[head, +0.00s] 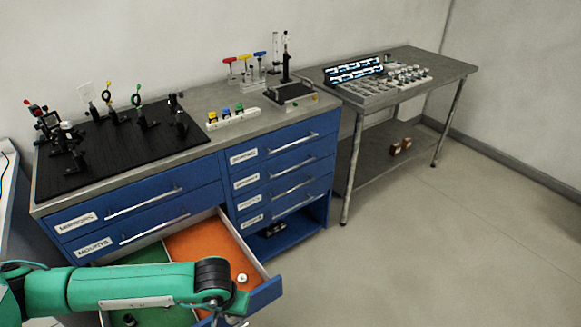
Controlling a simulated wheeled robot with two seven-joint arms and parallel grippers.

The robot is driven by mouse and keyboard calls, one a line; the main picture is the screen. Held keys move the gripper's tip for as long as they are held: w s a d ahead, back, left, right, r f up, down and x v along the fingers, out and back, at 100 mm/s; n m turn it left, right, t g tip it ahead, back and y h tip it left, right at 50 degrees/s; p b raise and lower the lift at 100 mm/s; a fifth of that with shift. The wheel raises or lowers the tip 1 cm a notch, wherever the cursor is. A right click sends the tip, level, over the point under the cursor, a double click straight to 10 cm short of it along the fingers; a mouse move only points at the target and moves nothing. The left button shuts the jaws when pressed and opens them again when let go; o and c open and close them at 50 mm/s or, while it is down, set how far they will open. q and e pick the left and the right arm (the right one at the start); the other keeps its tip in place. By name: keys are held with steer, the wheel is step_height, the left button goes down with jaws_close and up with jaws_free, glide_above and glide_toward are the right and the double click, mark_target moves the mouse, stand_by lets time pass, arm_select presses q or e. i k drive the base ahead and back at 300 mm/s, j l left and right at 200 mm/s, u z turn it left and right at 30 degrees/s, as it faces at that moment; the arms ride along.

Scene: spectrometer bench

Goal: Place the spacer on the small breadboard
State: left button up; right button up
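A small round whitish piece (242,278), which looks like the spacer, lies in the orange right compartment of an open drawer. A small dark board (293,92) with a tall post on it, likely the small breadboard, sits at the right end of the blue cabinet's top. My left arm reaches in from the left over the open drawer. My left gripper (229,320) is at the bottom edge, below the whitish piece in the picture, mostly cut off and hidden by the wrist. Its fingers do not show clearly. My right gripper is not in view.
The open drawer (259,251) has a green left compartment with a dark item (130,320). A large black breadboard (112,143) with optic mounts covers the cabinet top's left. A white strip with coloured caps (233,116) lies between the boards. A metal table (440,66) stands right; floor right is clear.

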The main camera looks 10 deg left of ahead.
mark_target(290, 92)
steer(key=i+l+u, duration=0.1)
steer(key=i+l, duration=0.2)
steer(key=i, duration=0.2)
steer(key=i+l+u, duration=0.1)
steer(key=i+l, duration=0.2)
steer(key=i, duration=0.2)
steer(key=i+l+u, duration=0.1)
steer(key=i+l, duration=0.25)
steer(key=i, duration=0.1)
